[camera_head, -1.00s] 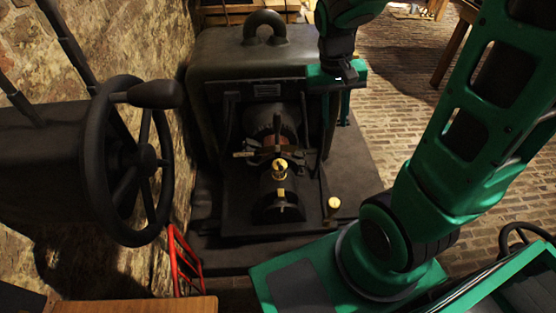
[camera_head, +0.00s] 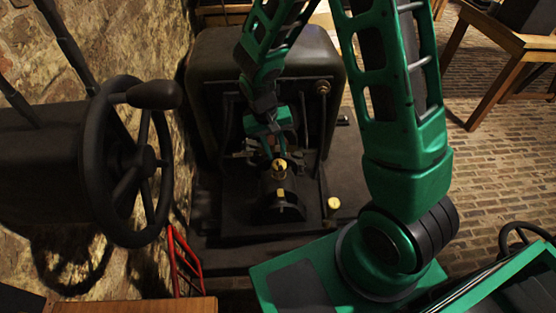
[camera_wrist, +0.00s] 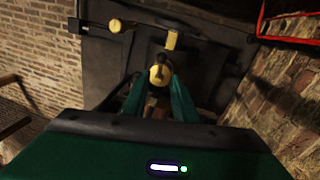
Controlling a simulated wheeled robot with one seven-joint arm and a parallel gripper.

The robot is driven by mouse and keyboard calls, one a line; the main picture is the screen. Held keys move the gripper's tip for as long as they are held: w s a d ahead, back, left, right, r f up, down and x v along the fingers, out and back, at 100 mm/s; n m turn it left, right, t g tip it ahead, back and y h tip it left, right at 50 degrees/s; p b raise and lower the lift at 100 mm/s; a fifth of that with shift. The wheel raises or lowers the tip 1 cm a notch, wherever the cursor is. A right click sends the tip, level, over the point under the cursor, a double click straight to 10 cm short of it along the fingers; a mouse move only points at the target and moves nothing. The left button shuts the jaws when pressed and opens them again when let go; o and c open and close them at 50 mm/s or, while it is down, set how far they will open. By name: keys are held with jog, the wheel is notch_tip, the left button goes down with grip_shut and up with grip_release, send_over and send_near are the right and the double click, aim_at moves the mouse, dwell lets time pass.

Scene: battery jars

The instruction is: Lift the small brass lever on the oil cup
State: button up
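The brass oil cup (camera_head: 280,166) stands upright on top of the dark bearing housing (camera_head: 279,209) at the machine's front. In the wrist view its round brass top (camera_wrist: 159,72) lies between my fingertips, with a dark mark on it. The small lever is too small to make out clearly. My gripper (camera_head: 274,151) points down from behind the cup, its green fingers spread and nothing held. In the wrist view the fingers of my gripper (camera_wrist: 157,80) appear on both sides of the cup. I cannot tell whether they touch it.
A large black handwheel (camera_head: 125,160) stands at the left by the stone wall. A red metal frame (camera_head: 184,262) is below it. Another brass knob (camera_head: 333,203) sits right of the housing. The machine's dark casing (camera_head: 215,85) rises behind.

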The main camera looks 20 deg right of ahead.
aim_at(279, 161)
jog(key=shift+s+d+f, duration=0.1)
jog(key=shift+d+f, duration=0.05)
jog(key=shift+f, duration=0.75)
jog(key=shift+d+f, duration=0.2)
jog(key=shift+f, duration=0.75)
jog(key=shift+s+d+f, duration=0.1)
jog(key=shift+d+f, duration=0.05)
jog(key=shift+f, duration=0.75)
jog(key=shift+w, duration=0.1)
grip_shut()
